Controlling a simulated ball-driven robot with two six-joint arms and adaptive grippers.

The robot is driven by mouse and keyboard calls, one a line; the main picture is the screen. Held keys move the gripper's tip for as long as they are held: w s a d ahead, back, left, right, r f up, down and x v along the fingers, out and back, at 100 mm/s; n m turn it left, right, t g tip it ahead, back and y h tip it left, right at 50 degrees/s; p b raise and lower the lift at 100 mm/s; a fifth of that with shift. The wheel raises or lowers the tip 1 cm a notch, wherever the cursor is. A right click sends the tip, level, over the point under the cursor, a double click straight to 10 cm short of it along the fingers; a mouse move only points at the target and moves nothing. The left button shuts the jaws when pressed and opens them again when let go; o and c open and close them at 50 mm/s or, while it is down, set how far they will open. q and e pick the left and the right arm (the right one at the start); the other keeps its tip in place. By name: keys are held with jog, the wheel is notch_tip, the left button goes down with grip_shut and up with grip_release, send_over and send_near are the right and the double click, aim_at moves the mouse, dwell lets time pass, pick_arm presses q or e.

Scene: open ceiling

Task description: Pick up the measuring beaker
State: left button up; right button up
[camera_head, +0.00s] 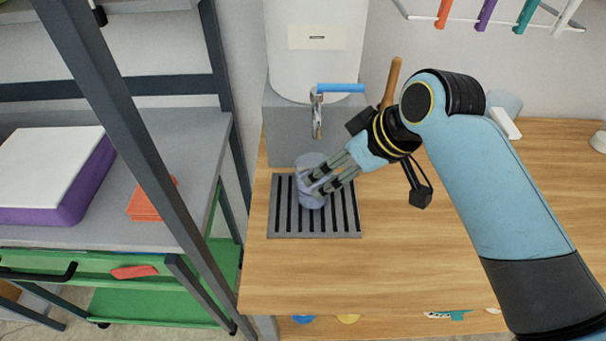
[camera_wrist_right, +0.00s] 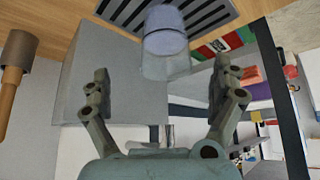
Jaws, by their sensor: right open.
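The measuring beaker (camera_head: 309,190) is a translucent bluish cup standing on the slotted drip grate, below the tap. It also shows at the top of the right wrist view (camera_wrist_right: 165,45), just ahead of and between my fingers. My right gripper (camera_head: 323,180) reaches in from the right with its fingers at the beaker, overlapping it in the head view. In the right wrist view the fingers (camera_wrist_right: 165,88) are spread wide with clear space on both sides of the beaker. Part of the beaker is hidden behind the fingers in the head view. My left gripper is not in view.
The dark grate (camera_head: 345,224) lies on the wooden counter (camera_head: 400,270). A white tank (camera_head: 318,60) with a blue-handled tap (camera_head: 317,115) stands on a grey block behind. A wooden-handled tool (camera_head: 391,82) is behind my wrist. A metal shelf frame (camera_head: 228,90) stands at left.

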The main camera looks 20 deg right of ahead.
jog(key=x, duration=0.4)
jog(key=a+x, duration=0.1)
jog(key=x, duration=0.2)
jog(key=shift+p, duration=0.3)
jog(key=shift+w+f, duration=0.2)
jog(key=shift+f, duration=0.05)
jog(key=shift+c, duration=0.4)
jog(key=shift+s, duration=0.1)
jog(key=c, duration=1.2)
jog(key=shift+c, duration=1.1)
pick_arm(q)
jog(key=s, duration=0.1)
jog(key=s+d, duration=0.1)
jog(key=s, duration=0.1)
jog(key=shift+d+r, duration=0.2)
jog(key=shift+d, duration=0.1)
pick_arm(e)
jog(key=shift+r, duration=0.15)
